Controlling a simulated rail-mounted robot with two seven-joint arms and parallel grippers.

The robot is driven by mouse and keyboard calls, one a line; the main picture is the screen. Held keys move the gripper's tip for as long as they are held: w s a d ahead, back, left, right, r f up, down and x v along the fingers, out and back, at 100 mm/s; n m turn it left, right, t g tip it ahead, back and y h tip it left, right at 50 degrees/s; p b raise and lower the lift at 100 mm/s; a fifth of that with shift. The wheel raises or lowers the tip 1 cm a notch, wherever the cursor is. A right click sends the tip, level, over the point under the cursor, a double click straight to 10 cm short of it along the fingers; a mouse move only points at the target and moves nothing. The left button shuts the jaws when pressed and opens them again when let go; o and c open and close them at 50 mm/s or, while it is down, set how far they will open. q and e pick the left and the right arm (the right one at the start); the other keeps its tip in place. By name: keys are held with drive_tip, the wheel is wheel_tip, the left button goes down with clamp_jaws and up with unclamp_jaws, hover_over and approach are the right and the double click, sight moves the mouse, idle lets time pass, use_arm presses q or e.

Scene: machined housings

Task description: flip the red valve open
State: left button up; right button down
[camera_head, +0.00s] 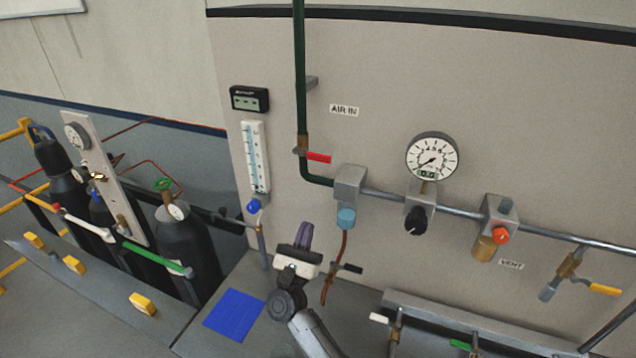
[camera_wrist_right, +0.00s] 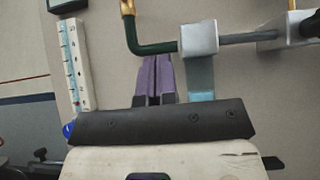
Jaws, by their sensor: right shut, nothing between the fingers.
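The red valve lever (camera_head: 318,157) sits on a brass valve body on the green pipe (camera_head: 300,70), left of the AIR IN label's underside. The lever points right, crosswise to the vertical pipe. In the right wrist view the brass body (camera_wrist_right: 127,7) shows at the top edge; the red lever is not visible there. My right gripper (camera_head: 304,228) is below the lever, apart from it, with its purple fingers pointing up. It is shut and empty; the fingers also show together in the right wrist view (camera_wrist_right: 158,72). My left gripper is not in view.
A blue filter bowl (camera_head: 346,218) hangs under a grey block right of my gripper. A flow tube (camera_head: 255,158) with a blue knob stands left. A gauge (camera_head: 432,156), black knob (camera_head: 415,220) and orange knob (camera_head: 501,235) line the pipe. A blue mat (camera_head: 234,314) lies on the bench.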

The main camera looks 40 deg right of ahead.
drive_tip(key=shift+d, duration=0.1)
idle(0.3)
drive_tip(key=p, duration=0.6)
approach(322, 161)
drive_tip(key=shift+w+d+f+x, duration=0.4)
drive_tip(key=shift+f+x, duration=0.1)
drive_tip(key=shift+x, duration=3)
drive_tip(key=shift+r, duration=0.1)
drive_tip(key=shift+s+r+n+t+y+p, duration=0.15)
drive_tip(key=shift+n+t+y+p, duration=0.25)
drive_tip(key=shift+n+t, duration=0.3)
drive_tip(key=shift+r+n, duration=0.1)
drive_tip(key=shift+n, duration=0.3)
